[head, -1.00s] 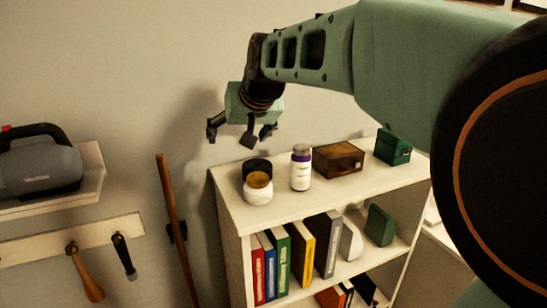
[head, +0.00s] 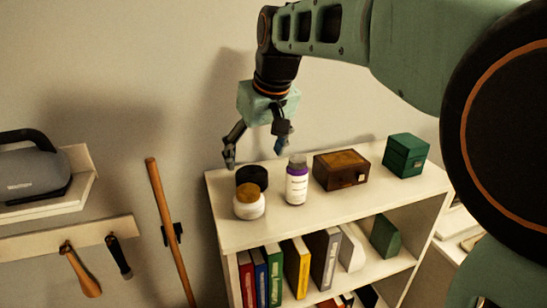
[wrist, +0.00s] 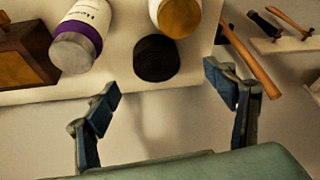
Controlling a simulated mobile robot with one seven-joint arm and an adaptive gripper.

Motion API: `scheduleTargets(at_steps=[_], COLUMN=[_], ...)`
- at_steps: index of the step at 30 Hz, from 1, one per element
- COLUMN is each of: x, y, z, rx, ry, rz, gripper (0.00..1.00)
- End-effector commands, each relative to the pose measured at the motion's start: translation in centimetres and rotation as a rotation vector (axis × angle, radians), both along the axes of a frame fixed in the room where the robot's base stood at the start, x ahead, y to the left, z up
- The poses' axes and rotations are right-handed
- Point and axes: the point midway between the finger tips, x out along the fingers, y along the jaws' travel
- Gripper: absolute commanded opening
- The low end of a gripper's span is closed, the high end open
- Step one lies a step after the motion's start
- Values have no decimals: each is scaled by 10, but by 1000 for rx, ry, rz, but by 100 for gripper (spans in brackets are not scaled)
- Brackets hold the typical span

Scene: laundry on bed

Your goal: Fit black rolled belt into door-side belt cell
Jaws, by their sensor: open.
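The black rolled belt, a short dark cylinder (head: 252,177), sits at the back left of the white shelf's top, behind a white jar with a tan lid. In the wrist view the belt (wrist: 156,58) lies just beyond and between my fingertips, apart from them. My gripper (head: 256,153) is open and empty, above the shelf's back left part and pointing down. Its fingers also show in the wrist view (wrist: 160,82), spread wider than the belt. I see no belt cell in either view.
On the white shelf (head: 330,218) the jar (head: 249,205), a white and purple bottle (head: 297,182), a brown wooden box (head: 341,170) and a green box (head: 405,156) stand near the belt. A wooden pole (head: 167,220) leans on the wall at left.

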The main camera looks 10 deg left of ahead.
Motion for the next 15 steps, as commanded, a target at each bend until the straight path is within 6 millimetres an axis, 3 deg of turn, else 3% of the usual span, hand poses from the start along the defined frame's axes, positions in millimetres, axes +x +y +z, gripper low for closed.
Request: scheduleTargets(at_steps=[15], x=[27], y=[11], z=[-54], rx=[-1], ry=[2], rz=[-1], gripper=[77])
